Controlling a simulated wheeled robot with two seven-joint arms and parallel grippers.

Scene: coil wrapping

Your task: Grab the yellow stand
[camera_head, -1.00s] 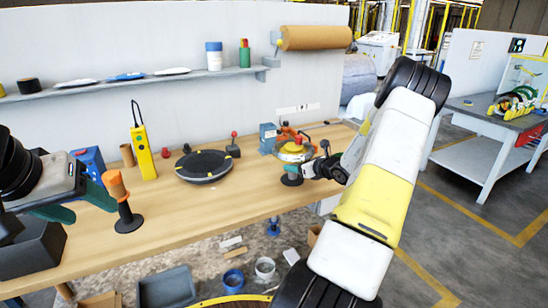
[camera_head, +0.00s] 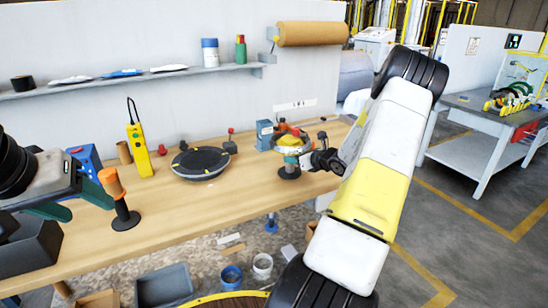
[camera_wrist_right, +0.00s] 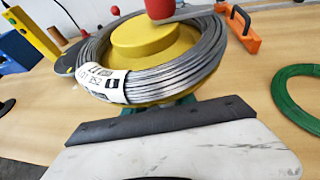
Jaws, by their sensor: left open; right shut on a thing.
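The yellow stand (camera_head: 291,141) is on the wooden bench in the head view, with a coil of grey wire around it. The right wrist view shows its round yellow top (camera_wrist_right: 150,42), with the wire coil (camera_wrist_right: 170,80) and a white label on it. My right gripper (camera_head: 306,160) is shut on the stand from the right, low under the coil. Its fingers are mostly hidden by the dark bar in the wrist view. My left gripper (camera_head: 84,202) is open and empty at the left, close to an orange-topped black stand (camera_head: 124,215).
A round black turntable (camera_head: 201,162) and a yellow control box (camera_head: 139,150) stand on the bench. A dark bin (camera_head: 30,248) sits at the left end. A green ring (camera_wrist_right: 301,99) and an orange clamp (camera_wrist_right: 240,30) lie near the coil. The front middle bench is clear.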

